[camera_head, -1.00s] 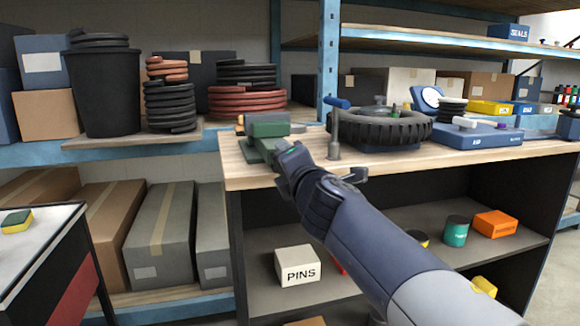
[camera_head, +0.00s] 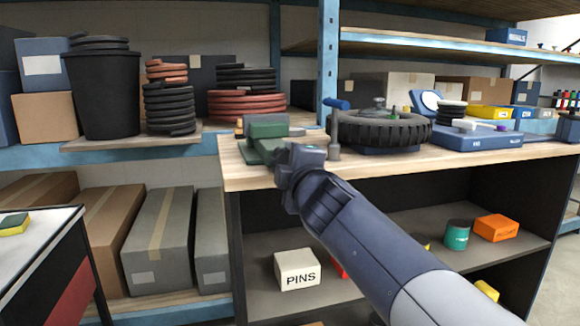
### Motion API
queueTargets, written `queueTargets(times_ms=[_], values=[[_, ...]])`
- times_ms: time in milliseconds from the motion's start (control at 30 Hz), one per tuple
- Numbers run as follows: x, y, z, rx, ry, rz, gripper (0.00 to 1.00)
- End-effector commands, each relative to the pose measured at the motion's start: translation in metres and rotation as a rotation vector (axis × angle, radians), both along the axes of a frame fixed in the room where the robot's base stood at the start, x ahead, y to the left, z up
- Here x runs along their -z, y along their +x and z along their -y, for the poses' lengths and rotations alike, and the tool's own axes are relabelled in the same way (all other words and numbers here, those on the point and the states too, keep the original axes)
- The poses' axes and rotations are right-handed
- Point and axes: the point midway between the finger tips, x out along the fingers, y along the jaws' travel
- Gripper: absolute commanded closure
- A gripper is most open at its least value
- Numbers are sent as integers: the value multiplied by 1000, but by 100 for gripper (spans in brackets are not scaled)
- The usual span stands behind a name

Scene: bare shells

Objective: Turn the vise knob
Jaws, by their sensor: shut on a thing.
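The green vise (camera_head: 268,133) stands at the left end of the wooden workbench top (camera_head: 236,175). My gripper (camera_head: 290,160) is at the front right of the vise, at the bench's front edge. My own wrist and forearm cover its fingertips and the vise knob, so the knob itself does not show. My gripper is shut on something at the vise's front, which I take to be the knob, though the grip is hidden.
A tire (camera_head: 381,130) and a grey post with a blue handle (camera_head: 336,125) stand right of the vise. A blue case (camera_head: 480,138) lies further right. Under the bench are a PINS box (camera_head: 297,269) and an orange box (camera_head: 496,227). Stacked hoses (camera_head: 169,105) stand on the left shelf.

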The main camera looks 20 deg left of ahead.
Motion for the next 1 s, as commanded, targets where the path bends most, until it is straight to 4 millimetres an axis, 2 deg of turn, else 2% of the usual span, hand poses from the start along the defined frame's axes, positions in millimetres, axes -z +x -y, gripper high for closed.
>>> queueTargets(times_ms=[400,433,667,1000], values=[[1,0,0,1,4,-6,68],[1,0,0,1,4,-6,43],[1,0,0,1,4,-5,24],[0,-4,2,0,5,-3,24]])
